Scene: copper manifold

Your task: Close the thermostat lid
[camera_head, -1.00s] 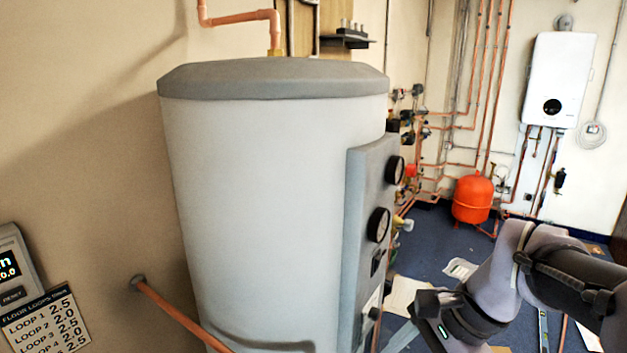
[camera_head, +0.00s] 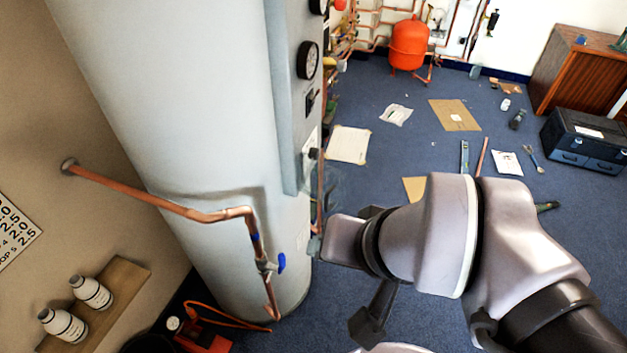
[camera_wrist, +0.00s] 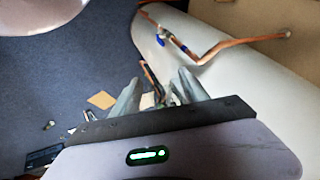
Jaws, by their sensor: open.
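The tall pale cylinder (camera_head: 190,130) carries a grey control panel (camera_head: 288,100) on its right side. Low on the panel is a white plate (camera_head: 311,140) with a dark knob, seen edge-on. A faint see-through shape (camera_head: 333,187) stands out beside it; it may be the thermostat lid, swung open, but I cannot be sure. My gripper (camera_wrist: 158,90) is open, its two fingers apart in the wrist view. Small pale and clear parts show beyond and between the fingers, too blurred to name. In the head view my arm reaches in from the right, its end close to the cylinder's lower right side.
A copper pipe with a blue-handled valve (camera_head: 270,264) runs across the cylinder's lower front. Two white bottles (camera_head: 78,308) stand on a wooden shelf at the left. An orange vessel (camera_head: 409,45), papers and a toolbox (camera_head: 585,140) are on the blue floor, with open floor between.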

